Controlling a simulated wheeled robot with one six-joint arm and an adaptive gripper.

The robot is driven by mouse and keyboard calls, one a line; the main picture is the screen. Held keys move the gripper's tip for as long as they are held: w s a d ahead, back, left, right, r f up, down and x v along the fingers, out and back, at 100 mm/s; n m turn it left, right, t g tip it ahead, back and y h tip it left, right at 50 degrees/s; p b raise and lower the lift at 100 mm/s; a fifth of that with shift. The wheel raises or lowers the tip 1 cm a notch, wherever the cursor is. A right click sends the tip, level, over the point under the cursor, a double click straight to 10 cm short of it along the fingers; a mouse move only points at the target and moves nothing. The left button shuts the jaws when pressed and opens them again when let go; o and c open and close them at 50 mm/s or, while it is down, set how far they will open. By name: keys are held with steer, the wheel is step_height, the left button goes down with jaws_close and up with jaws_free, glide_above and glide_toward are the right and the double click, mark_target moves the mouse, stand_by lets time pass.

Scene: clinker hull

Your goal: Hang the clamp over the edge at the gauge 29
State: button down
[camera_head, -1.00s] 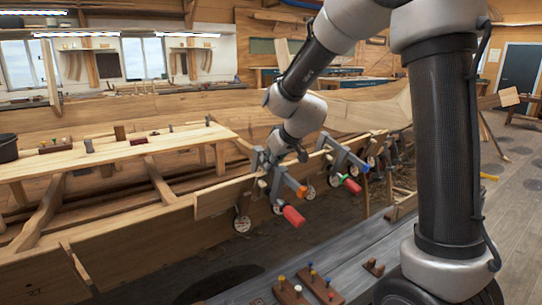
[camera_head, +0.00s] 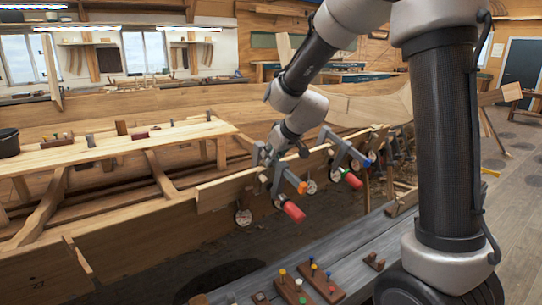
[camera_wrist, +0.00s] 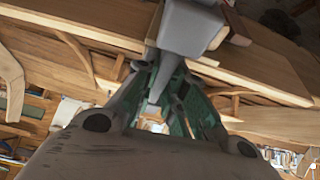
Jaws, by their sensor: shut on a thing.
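My gripper (camera_head: 266,160) is shut on a grey clamp (camera_head: 280,178) at the top edge of the hull plank (camera_head: 225,190). The clamp has an orange tip (camera_head: 302,187) and a red handle (camera_head: 293,211), both on the near side of the plank. I cannot tell whether it rests on the edge. In the wrist view my fingers (camera_wrist: 165,85) are close on the grey clamp body (camera_wrist: 188,30). Round white gauges hang along the plank, one left of the clamp (camera_head: 243,217) and one right of it (camera_head: 310,187). Their numbers are too small to read.
A grey bench (camera_head: 330,255) with peg blocks (camera_head: 322,282) lies in front. A plank table (camera_head: 60,155) with small tools and a dark bucket (camera_head: 8,142) stands inside the hull.

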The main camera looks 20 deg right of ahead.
steer(key=shift+s+d+f, duration=0.15)
steer(key=shift+s+f, duration=0.1)
steer(key=shift+s, duration=0.15)
stand_by(0.3)
steer(key=c, duration=1.4)
jaws_free()
steer(key=shift+r, duration=0.1)
steer(key=v, duration=1.2)
